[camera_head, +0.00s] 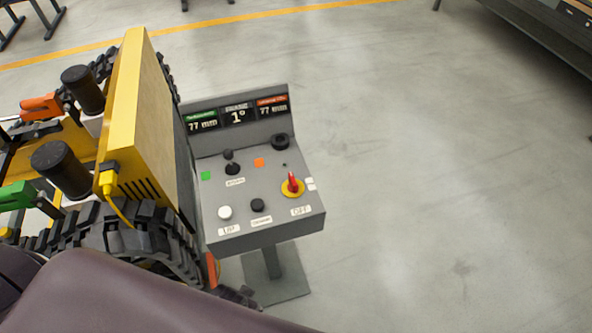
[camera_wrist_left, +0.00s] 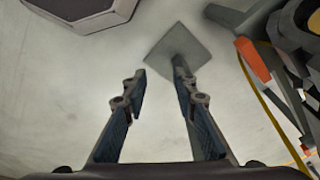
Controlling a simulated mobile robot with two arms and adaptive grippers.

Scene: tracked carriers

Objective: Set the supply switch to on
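The supply switch (camera_head: 292,186) is a red rotary handle on a yellow round plate, at the right of the grey control panel (camera_head: 215,188). Its red handle points roughly away from me, and a label reading OFF (camera_head: 300,211) is below it. My left gripper (camera_wrist_left: 160,88) is open and empty in the left wrist view, its two fingers apart over the floor. The panel's foot plate (camera_wrist_left: 180,50) shows beyond the fingers. The switch is not visible in the wrist view. Neither gripper shows in the head view.
The panel also has a white button (camera_head: 225,212), a black button (camera_head: 257,205), a joystick (camera_head: 232,168) and a dark knob (camera_head: 280,142). A yellow tracked carrier (camera_head: 140,120) stands close on its left. The floor (camera_head: 430,190) to the right is clear.

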